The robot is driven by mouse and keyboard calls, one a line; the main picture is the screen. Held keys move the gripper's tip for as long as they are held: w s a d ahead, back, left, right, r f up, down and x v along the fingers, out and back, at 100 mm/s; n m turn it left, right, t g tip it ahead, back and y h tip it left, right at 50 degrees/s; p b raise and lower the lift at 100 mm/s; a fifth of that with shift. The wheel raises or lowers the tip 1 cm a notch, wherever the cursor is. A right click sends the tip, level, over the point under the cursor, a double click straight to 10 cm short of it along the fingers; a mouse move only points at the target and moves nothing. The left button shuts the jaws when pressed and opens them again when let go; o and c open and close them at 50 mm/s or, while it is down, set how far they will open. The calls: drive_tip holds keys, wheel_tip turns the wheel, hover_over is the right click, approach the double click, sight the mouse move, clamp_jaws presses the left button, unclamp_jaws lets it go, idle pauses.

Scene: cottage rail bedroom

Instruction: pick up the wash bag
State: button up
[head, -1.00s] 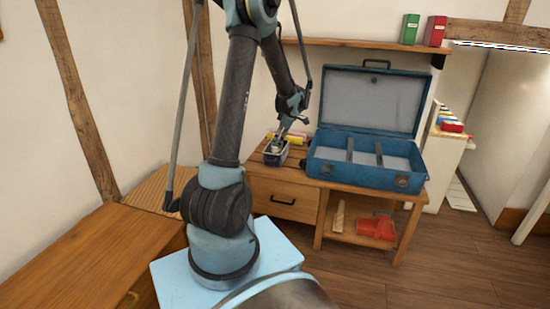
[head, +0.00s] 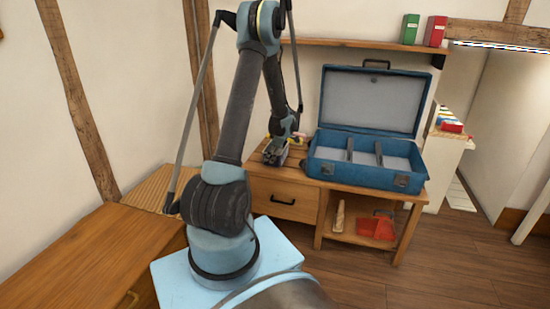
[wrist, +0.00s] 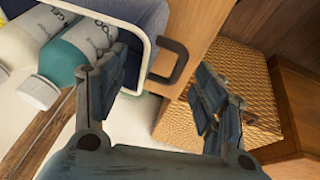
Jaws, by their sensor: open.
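What looks like the wash bag (wrist: 125,14), a blue-grey container with a pale rim, is at the upper left of the wrist view, cut off by the frame edge. A teal-and-grey bottle (wrist: 75,60) and a cream bottle (wrist: 35,60) lie in it. My gripper (wrist: 168,88) is open and empty, its left finger in front of the bag's near end and its right finger clear of it. In the head view my gripper (head: 274,154) is low over the cabinet's left end and mostly hides the bag.
An open blue case (head: 365,172) stands on the wooden cabinet (head: 262,195), right of my gripper. A red item (head: 376,227) lies on the lower shelf. A wall shelf (head: 350,43) is above. A woven surface (wrist: 225,75) is at the right of the wrist view.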

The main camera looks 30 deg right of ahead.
drive_tip(key=shift+s+x, duration=0.15)
drive_tip(key=shift+x, duration=0.85)
drive_tip(key=shift+s+x, duration=0.1)
drive_tip(key=shift+x, duration=0.9)
drive_tip(key=shift+f, duration=0.1)
drive_tip(key=shift+c, duration=0.6)
drive_tip(key=c, duration=1.3)
